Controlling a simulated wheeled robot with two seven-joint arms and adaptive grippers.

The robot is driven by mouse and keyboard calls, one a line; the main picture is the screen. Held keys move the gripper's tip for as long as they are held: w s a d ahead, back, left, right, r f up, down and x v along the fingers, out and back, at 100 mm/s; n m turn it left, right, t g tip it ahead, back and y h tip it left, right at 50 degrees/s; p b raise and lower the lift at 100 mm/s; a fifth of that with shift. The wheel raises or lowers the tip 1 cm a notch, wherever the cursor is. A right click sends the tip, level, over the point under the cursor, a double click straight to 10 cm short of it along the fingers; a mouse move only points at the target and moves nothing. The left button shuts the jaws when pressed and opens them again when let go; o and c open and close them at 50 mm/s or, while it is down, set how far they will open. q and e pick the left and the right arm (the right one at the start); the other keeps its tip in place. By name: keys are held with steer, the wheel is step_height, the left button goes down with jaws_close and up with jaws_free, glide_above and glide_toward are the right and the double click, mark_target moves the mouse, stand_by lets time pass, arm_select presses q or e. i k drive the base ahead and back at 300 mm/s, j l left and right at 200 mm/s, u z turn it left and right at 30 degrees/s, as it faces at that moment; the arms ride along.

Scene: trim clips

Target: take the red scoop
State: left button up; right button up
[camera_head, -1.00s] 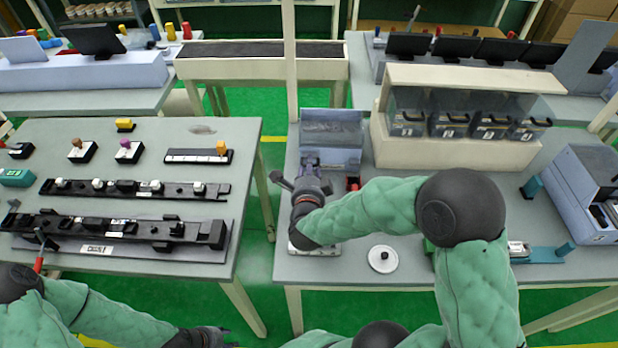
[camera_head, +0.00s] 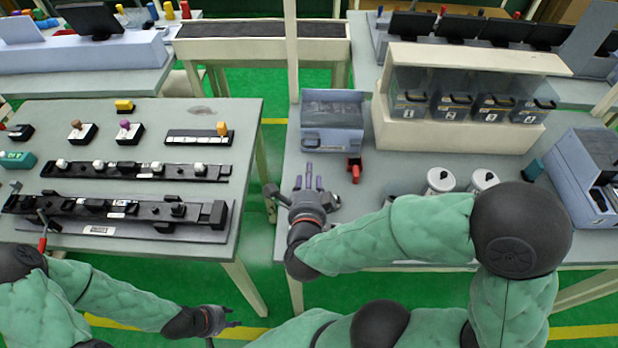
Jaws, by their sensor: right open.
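The red scoop (camera_head: 354,168) lies on the right-hand table, just in front of the right corner of a blue-grey bin (camera_head: 331,140). It is small, and its exact shape is hard to make out. My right gripper (camera_head: 314,178) is over the table to the left of the scoop, in front of the bin. Its fingers are spread and point away from me, with nothing between them, and it is apart from the scoop. My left gripper (camera_head: 232,323) is low, in front of the gap between the tables, away from the scoop. Its jaws are too small to read.
A cream rack (camera_head: 455,133) with numbered bins stands behind the scoop to the right. White round canisters (camera_head: 440,181) stand beyond my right forearm. A blue-grey machine (camera_head: 583,175) is at the far right. The left table (camera_head: 150,230) holds black rails and clips.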

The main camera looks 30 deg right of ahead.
mark_target(355, 167)
steer(key=k+j, duration=0.8)
steer(key=k, duration=0.05)
